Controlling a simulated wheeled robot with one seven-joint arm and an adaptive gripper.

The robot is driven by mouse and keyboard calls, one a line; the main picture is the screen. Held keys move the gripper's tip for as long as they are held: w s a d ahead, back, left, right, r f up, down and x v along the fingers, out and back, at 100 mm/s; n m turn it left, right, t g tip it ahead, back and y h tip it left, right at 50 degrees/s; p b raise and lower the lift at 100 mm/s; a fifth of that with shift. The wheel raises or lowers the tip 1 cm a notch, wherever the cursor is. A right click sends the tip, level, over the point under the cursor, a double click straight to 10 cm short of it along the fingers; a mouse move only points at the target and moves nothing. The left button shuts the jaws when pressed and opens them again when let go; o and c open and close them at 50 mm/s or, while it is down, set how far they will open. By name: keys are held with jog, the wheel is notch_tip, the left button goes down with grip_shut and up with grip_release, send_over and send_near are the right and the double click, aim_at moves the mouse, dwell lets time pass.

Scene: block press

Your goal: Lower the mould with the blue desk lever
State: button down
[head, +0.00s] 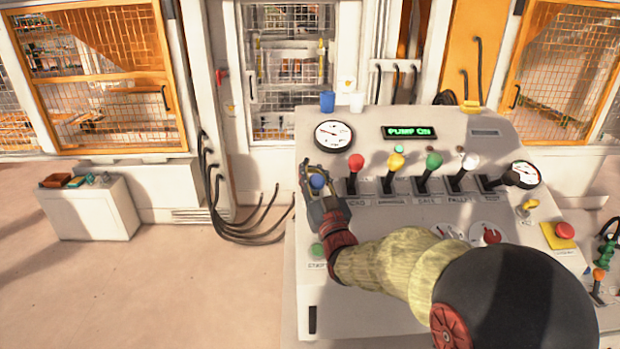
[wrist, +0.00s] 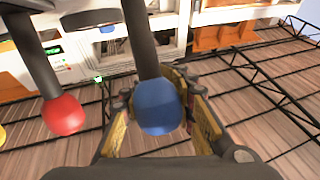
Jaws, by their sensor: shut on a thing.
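The blue desk lever has a round blue knob (head: 318,182) at the left end of the lever row on the desk. In the wrist view the blue knob (wrist: 158,107) sits between the two finger pads, with its dark shaft running up out of the picture. My gripper (head: 320,190) is shut on the blue knob. The lever's base is hidden behind my gripper in the head view. The mould cannot be made out clearly behind the mesh window (head: 290,62) at the back.
Right of the blue lever stand the red (head: 356,162), yellow (head: 396,161), green (head: 433,160) and white (head: 470,162) levers. The red knob (wrist: 63,115) is close beside my gripper. A display (head: 409,132) reads "PUMP ON". Blue and white cups stand at the desk's back edge.

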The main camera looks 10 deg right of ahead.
aim_at(319, 189)
jog(key=shift+s+f, duration=0.1)
jog(key=shift+f, duration=0.05)
jog(key=c, duration=1.9)
grip_release()
jog(key=shift+d, duration=0.15)
jog(key=o, duration=0.5)
jog(key=shift+s, duration=0.1)
jog(key=v, duration=1.2)
